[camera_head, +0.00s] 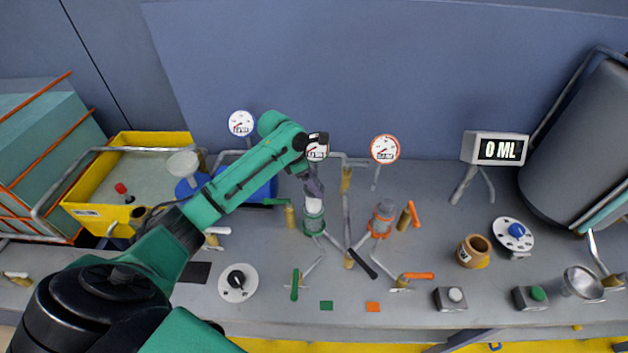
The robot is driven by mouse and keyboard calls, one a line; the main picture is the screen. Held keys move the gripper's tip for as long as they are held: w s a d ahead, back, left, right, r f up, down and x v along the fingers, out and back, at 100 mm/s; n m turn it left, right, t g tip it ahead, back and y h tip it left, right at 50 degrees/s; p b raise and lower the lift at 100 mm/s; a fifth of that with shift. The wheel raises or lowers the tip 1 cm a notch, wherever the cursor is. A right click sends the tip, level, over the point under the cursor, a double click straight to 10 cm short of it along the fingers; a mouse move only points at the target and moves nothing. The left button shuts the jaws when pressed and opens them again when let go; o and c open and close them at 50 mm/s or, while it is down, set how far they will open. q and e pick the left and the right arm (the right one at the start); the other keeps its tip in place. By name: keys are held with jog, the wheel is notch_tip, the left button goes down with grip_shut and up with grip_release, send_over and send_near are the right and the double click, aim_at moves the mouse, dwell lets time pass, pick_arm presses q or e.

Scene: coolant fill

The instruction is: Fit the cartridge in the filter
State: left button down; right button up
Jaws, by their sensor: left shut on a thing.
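My left arm comes in from the left, and its dark gripper (313,187) points down, shut on a white cartridge (314,204). The cartridge is upright, directly over the green-banded filter housing (314,223). Its lower end meets the top of the housing in this view; I cannot tell how far it is inside. A second filter housing (382,218), with orange bands and a grey top, stands to the right. My right gripper is not in view.
Pipes and valves with green (295,285) and orange (418,276) handles surround the housings. Gauges (384,149) stand behind. A yellow bin (85,212) is at left. A brown pot (473,251), a 0 ML display (499,149) and a large grey tank (575,150) are at right.

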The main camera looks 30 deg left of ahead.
aim_at(314, 202)
pick_arm(q)
jog(key=shift+f, duration=1.95)
jog(key=shift+f+b, duration=0.8)
jog(key=shift+f, duration=1.55)
grip_release()
jog(key=b+v, duration=0.2)
jog(key=v, duration=1.2)
jog(key=shift+r, duration=0.3)
jog(key=shift+s+a, duration=0.1)
jog(key=shift+a, duration=0.05)
